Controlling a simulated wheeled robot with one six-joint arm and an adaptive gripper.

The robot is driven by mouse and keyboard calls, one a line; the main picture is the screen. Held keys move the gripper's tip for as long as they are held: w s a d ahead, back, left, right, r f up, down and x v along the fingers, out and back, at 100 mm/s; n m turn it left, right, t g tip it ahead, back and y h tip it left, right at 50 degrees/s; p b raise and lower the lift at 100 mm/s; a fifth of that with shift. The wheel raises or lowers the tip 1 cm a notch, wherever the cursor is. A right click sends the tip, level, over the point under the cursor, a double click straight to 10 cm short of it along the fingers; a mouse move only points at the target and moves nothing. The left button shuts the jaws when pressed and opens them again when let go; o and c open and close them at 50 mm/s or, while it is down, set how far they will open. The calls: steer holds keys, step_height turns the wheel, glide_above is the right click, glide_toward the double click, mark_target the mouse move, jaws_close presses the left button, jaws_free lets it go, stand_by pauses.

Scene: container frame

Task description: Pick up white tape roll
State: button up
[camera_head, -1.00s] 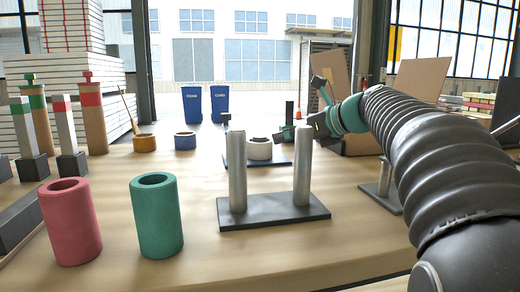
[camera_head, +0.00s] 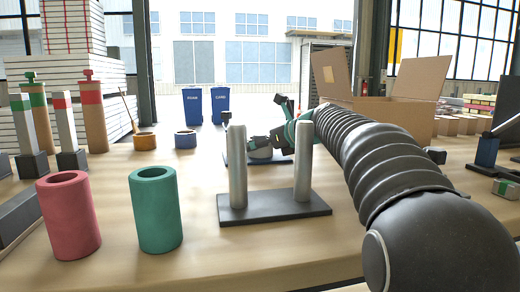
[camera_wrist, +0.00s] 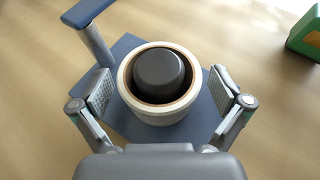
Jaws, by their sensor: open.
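The white tape roll (camera_wrist: 160,117) sits around a dark round post (camera_wrist: 160,70) on a blue base plate (camera_wrist: 122,122) in the wrist view. In the head view the roll (camera_head: 261,153) shows partly, between the two metal posts of a nearer stand. My gripper (camera_wrist: 160,92) is open, with one finger on each side of the roll. There are visible gaps between the fingers and the roll. In the head view my gripper (camera_head: 284,136) is at the roll, partly hidden by a metal post and my arm.
An upright post with a blue crossbar (camera_wrist: 88,12) stands beside the roll on the upper left. A two-post stand (camera_head: 273,207) is nearer. Red (camera_head: 69,217) and green (camera_head: 156,212) cylinders stand front left. An open cardboard box (camera_head: 395,113) is behind my arm.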

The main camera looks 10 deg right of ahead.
steer(key=c, duration=1.2)
steer(key=shift+r, duration=0.15)
step_height(320, 180, up, 11)
steer(key=p, duration=0.5)
steer(key=shift+r, duration=0.1)
